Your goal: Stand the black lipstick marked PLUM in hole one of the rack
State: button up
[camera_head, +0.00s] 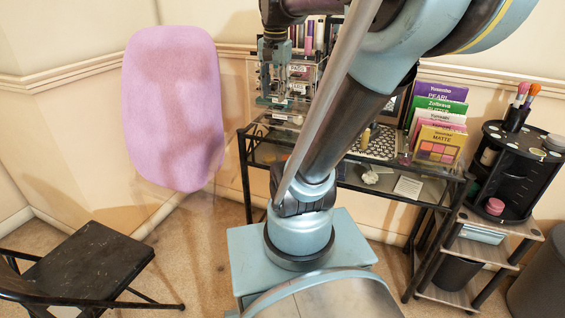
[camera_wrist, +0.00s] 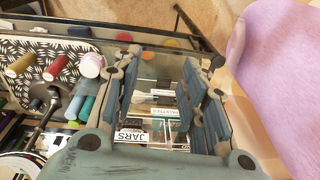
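My gripper (camera_head: 273,92) points down over the left end of the glass table (camera_head: 246,150), in front of a clear organizer (camera_head: 303,72). In the wrist view its two padded fingers (camera_wrist: 162,75) stand apart with nothing held between them. Below and between them is clear acrylic with white labels, one reading JARS (camera_wrist: 132,136). I cannot make out a black lipstick marked PLUM in either view. I cannot identify the rack or its hole one either; my arm hides part of the table.
A patterned mat (camera_head: 376,143) bears small tubes, including a red one (camera_wrist: 56,68) and a pink one (camera_wrist: 92,65). Upright palettes (camera_head: 437,143) stand at the table's right. A black round organizer (camera_head: 516,165) is farther right. A pink panel (camera_head: 174,108) and a black chair (camera_head: 80,262) are at left.

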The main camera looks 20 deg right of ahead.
jog(key=s+f+n, duration=0.4)
jog(key=s+f, duration=0.2)
jog(key=f, duration=0.4)
jog(key=s+f+n, duration=0.4)
jog(key=s+f, duration=0.2)
jog(key=f, duration=0.3)
jog(key=shift+a+f+t, duration=0.15)
jog(key=shift+f+t, duration=0.25)
jog(key=shift+s, duration=0.15)
